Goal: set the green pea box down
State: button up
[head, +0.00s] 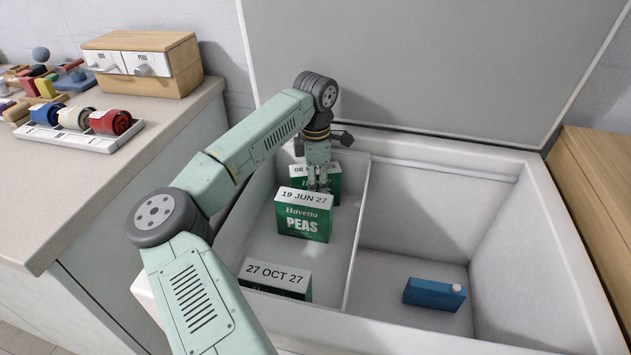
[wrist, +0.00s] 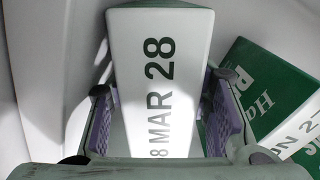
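A green pea box with a white top dated 8 MAR 28 (wrist: 155,80) fills the middle of the wrist view. In the head view it is the rear box (head: 316,170) in the basin's left compartment, partly hidden by my gripper and the box in front. My gripper (head: 319,186) points down at it. In the wrist view its purple-padded fingers (wrist: 162,118) flank the box on both sides. I cannot tell whether the pads touch it, nor whether its base rests on the floor.
A green PEAS box dated 19 JUN 27 (head: 304,222) stands just in front. Another, dated 27 OCT 27 (head: 276,277), is at the near end. A thin divider (head: 357,240) separates the right compartment, which holds a blue carton (head: 433,294). Floor shows between the green boxes.

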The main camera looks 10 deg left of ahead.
jog(key=shift+r, duration=0.1)
notch_tip(320, 180, up, 12)
jog(key=shift+r+b, duration=0.1)
jog(key=shift+b, duration=0.4)
dwell(0.5)
